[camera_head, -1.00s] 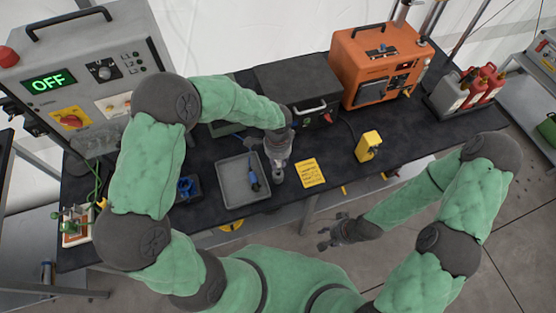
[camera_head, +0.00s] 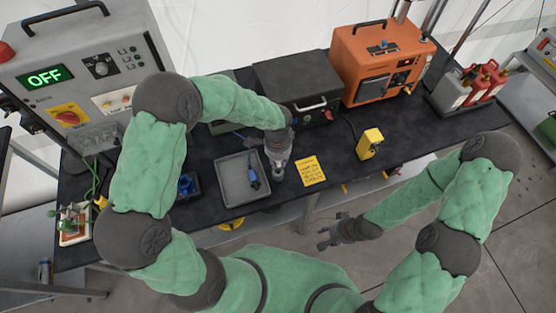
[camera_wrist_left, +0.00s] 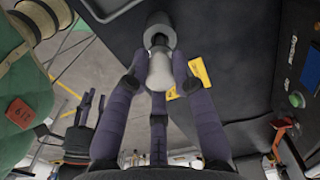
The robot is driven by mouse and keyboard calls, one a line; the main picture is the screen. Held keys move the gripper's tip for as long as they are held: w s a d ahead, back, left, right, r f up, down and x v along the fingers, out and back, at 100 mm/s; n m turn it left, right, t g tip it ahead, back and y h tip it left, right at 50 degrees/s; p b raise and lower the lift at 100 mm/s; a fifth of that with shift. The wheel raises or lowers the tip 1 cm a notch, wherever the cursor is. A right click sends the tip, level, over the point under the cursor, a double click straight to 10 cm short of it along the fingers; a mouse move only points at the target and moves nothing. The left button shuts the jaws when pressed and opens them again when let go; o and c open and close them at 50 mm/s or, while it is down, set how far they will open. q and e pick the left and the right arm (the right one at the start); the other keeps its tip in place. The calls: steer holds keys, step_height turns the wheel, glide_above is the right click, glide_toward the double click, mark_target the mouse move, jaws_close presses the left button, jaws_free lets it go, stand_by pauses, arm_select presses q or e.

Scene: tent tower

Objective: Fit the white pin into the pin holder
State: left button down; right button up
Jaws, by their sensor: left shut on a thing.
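My left gripper (camera_head: 278,174) points down at the table just right of the grey tray. In the left wrist view its dark fingers (camera_wrist_left: 159,92) are shut on the white pin (camera_wrist_left: 160,72). A grey round pin holder (camera_wrist_left: 160,32) with a dark opening lies straight beyond the pin's tip. The pin's tip overlaps the holder's rim in this view; I cannot tell whether it is inside. The gripper hides pin and holder in the head view. My right gripper (camera_head: 326,238) hangs empty off the table's front edge, its fingers apart.
The grey tray (camera_head: 228,195) holds a blue-handled tool (camera_head: 253,179). A yellow note (camera_head: 310,171) lies right of my left gripper, with a yellow device (camera_head: 369,144) further right. A dark box (camera_head: 297,88) and an orange unit (camera_head: 380,62) stand behind.

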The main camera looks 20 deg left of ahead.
mark_target(278, 166)
arm_select(q)
steer(key=shift+f+b, duration=1.3)
steer(key=shift+f, duration=0.4)
steer(key=c, duration=1)
jaws_free()
steer(key=shift+o, duration=0.2)
steer(key=shift+r, duration=0.15)
step_height(278, 166, up, 12)
steer(key=shift+f, duration=0.1)
